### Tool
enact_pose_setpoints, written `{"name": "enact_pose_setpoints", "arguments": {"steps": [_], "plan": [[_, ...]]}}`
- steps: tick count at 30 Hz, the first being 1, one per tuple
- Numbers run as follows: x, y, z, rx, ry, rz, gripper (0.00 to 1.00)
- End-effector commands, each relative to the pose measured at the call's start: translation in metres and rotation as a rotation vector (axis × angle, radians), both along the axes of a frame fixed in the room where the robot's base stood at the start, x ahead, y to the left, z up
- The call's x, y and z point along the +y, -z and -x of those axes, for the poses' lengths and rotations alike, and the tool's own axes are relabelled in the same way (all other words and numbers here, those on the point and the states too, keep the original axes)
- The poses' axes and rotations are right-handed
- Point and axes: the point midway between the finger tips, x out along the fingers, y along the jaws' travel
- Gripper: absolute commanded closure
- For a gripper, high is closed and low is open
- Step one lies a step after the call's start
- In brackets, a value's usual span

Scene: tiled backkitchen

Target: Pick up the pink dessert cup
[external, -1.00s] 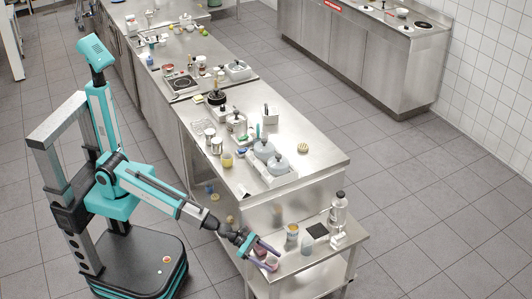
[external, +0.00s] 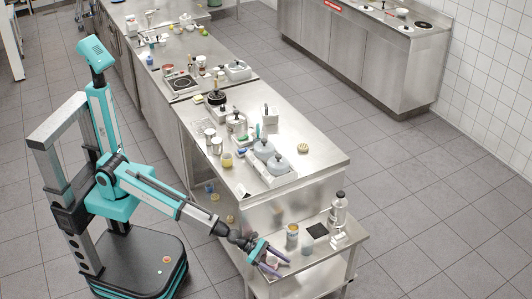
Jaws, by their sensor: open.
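The pink dessert cup (external: 272,261) is small in the external view, near the left front edge of the low steel side table (external: 318,268). My gripper (external: 283,267) is open, with its purple fingers on either side of the cup. The fingers hide part of the cup. I cannot tell whether they touch it.
A yellowish tin (external: 292,231) stands behind the cup, with a dark square (external: 317,230) and a metal bottle (external: 339,211) to its right. The taller steel counter (external: 325,168) rises behind. The side table's right front part is clear.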

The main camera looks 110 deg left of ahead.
Motion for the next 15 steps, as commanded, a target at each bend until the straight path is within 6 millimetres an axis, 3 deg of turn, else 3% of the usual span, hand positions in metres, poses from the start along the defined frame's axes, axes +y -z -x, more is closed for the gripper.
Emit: {"name": "enact_pose_setpoints", "arguments": {"steps": [13, 15], "plan": [[0.0, -0.0001, 0.0004, 0.0, 0.0, 0.0, 0.34], [0.0, -0.0001, 0.0004, 0.0, 0.0, 0.0, 0.43]]}}
